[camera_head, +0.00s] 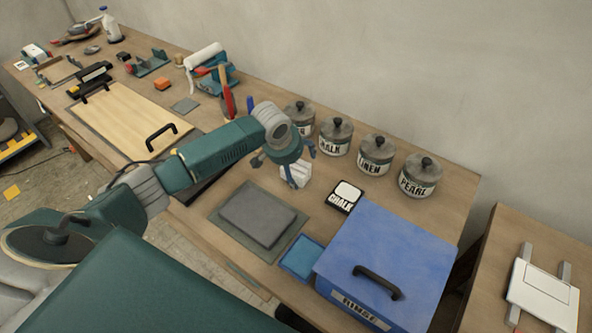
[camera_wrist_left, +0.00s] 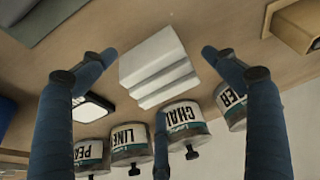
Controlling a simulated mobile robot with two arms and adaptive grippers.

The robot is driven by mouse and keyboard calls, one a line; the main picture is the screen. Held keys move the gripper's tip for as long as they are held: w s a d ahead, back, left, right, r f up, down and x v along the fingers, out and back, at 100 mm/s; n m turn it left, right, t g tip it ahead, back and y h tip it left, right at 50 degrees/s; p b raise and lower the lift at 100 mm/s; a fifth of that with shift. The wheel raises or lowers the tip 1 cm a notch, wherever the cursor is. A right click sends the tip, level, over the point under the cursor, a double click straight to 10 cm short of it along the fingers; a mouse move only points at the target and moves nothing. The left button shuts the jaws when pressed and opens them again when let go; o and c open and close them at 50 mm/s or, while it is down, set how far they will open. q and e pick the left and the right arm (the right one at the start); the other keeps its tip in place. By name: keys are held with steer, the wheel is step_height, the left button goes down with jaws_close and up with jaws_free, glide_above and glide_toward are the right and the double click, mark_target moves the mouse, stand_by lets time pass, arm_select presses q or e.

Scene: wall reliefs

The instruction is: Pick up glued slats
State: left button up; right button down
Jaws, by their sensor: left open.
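The glued slats appear as a white stepped block (camera_head: 297,174) on the table, partly behind my left gripper in the head view. In the left wrist view the block (camera_wrist_left: 158,67) shows its parallel ridges and lies between the spread fingers. My left gripper (camera_head: 285,158) is open above the block. In the left wrist view its blue fingers (camera_wrist_left: 160,54) stand to both sides of the block with gaps, and nothing is held. A third finger shows low in the middle. My right gripper is not in view.
Several labelled jars (camera_head: 375,155) stand behind the block, close to the gripper. A blue box labelled RINSE (camera_head: 390,245), a blue tray (camera_head: 301,259), a grey slab (camera_head: 257,218) and a chalk pad (camera_head: 345,196) lie nearer. A wooden board with handles (camera_head: 125,118) lies left.

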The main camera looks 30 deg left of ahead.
arm_select(q)
steer(key=c, duration=0.6)
steer(key=shift+r, duration=0.1)
steer(key=c, duration=0.9)
steer(key=shift+c, duration=0.2)
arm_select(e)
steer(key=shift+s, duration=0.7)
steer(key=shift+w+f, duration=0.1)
